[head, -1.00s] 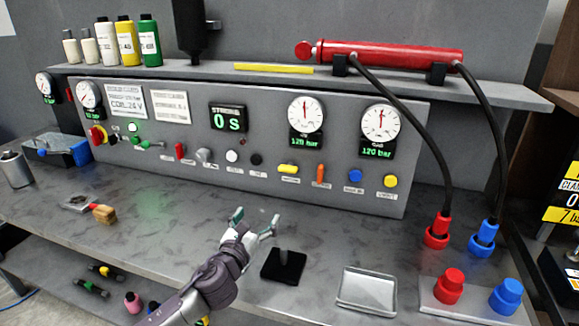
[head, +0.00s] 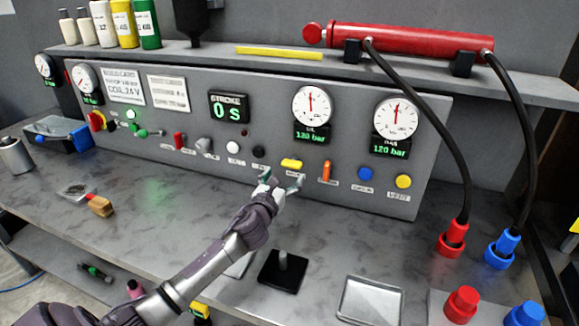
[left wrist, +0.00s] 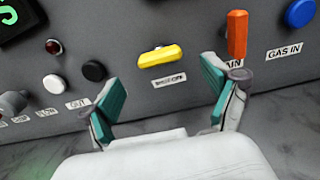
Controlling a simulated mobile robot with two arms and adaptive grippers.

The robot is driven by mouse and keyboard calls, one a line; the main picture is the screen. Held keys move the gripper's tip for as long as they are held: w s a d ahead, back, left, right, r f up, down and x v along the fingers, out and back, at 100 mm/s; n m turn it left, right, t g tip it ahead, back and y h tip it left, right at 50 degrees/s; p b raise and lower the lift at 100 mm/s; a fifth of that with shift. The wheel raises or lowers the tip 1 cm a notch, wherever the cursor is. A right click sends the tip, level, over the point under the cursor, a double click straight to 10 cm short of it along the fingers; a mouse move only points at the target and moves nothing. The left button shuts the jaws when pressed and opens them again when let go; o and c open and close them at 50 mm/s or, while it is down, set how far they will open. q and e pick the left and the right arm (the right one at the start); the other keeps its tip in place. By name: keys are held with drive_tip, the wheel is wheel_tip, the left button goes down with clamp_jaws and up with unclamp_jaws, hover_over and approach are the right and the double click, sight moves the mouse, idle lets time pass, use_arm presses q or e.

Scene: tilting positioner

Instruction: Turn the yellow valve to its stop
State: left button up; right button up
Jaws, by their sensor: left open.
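The yellow valve (head: 291,163) is a horizontal bar-shaped handle on the grey control panel. In the left wrist view the yellow valve (left wrist: 161,56) lies nearly level, tilted slightly, ahead of the fingers and between them. My left gripper (head: 281,183) is just below and in front of the valve, not touching it as far as I can see. In the left wrist view my left gripper (left wrist: 164,92) has its two teal-padded fingers spread wide with nothing between them. My right gripper is not in view.
An orange upright handle (left wrist: 237,36) is close to the right finger. A black button (left wrist: 94,71) is near the left finger. A blue knob (head: 365,173) and a yellow round knob (head: 403,181) are farther right. A metal tray (head: 370,300) lies on the bench.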

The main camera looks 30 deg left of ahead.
sight(290, 167)
use_arm(q)
drive_tip(key=x, duration=0.3)
drive_tip(key=shift+w+a, duration=0.1)
drive_tip(key=shift+w, duration=0.3)
drive_tip(key=shift+w+a, duration=0.1)
drive_tip(key=shift+w, duration=0.35)
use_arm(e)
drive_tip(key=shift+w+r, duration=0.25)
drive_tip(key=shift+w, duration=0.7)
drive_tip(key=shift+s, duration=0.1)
use_arm(q)
drive_tip(key=shift+c, duration=1)
drive_tip(key=c, duration=0.9)
drive_tip(key=shift+c, duration=0.2)
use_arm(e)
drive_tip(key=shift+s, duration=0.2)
